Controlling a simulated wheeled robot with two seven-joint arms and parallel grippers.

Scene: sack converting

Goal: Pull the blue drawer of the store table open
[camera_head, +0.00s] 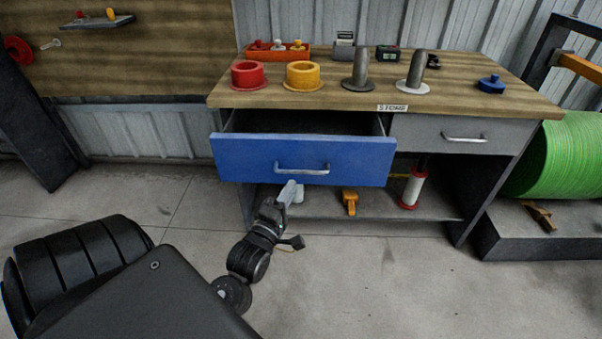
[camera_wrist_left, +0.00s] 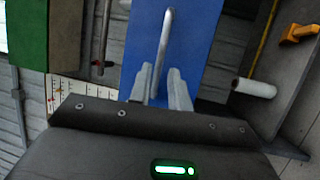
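The blue drawer (camera_head: 232,158) of the store table (camera_head: 450,93) stands pulled out, with its dark inside showing behind the front. Its pale bar handle (camera_head: 302,171) is on the front. My left gripper (camera_head: 292,188) is just below and in front of the handle in the head view. In the left wrist view the two grey fingers (camera_wrist_left: 160,82) stand apart on either side of the handle (camera_wrist_left: 164,42), with the blue front (camera_wrist_left: 195,45) behind. A narrow gap shows beside the bar; contact is not clear. My right gripper is not in view.
A grey closed drawer (camera_head: 412,134) is to the right. On the tabletop are a red ring (camera_head: 248,75), a yellow ring (camera_head: 303,76), grey posts and an orange tray (camera_head: 278,54). A green roll (camera_head: 560,155) stands at the right. The floor in front is clear.

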